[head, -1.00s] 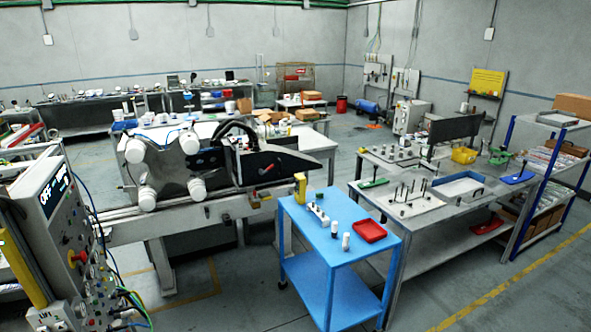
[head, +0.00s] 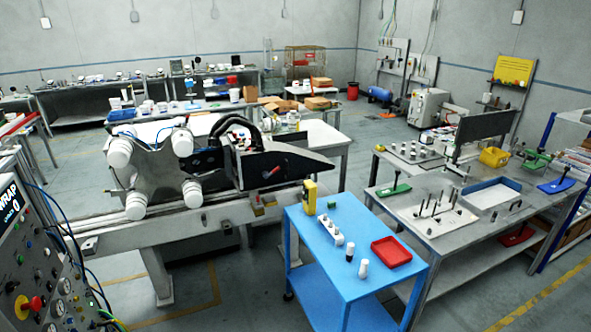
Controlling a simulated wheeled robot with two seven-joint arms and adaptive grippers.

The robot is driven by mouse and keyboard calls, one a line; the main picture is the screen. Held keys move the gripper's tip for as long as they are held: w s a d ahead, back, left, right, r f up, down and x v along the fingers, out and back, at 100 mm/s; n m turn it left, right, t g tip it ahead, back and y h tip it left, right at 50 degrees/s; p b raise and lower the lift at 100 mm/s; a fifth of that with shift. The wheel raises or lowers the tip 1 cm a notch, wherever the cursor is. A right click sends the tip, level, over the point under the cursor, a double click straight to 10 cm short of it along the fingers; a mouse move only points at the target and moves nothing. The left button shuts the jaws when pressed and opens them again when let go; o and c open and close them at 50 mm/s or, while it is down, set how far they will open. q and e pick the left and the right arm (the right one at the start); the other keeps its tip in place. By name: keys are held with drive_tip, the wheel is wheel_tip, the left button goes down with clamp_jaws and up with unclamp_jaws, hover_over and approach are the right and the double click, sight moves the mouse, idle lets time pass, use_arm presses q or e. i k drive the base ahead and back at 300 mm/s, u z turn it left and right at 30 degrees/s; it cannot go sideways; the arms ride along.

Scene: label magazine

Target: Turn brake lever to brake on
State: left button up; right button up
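A black label magazine unit (head: 290,163) is mounted on the machine's grey rail, left of centre in the head view. A small red lever (head: 270,173) shows on its dark side face and tilts up to the right. It is too small to read any brake marking, and I cannot tell for sure that it is the brake lever. Neither of my grippers shows in the head view.
A blue cart (head: 345,257) with a red tray (head: 391,251), a yellow device (head: 310,197) and small bottles stands in front of the machine's right end. A control panel (head: 35,255) is at the left edge. A grey workbench (head: 440,235) stands at right. Floor shows between cart and panel.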

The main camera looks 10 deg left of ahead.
sight(273, 172)
drive_tip(key=u, duration=0.2)
drive_tip(key=i, duration=1.15)
drive_tip(key=u, duration=0.45)
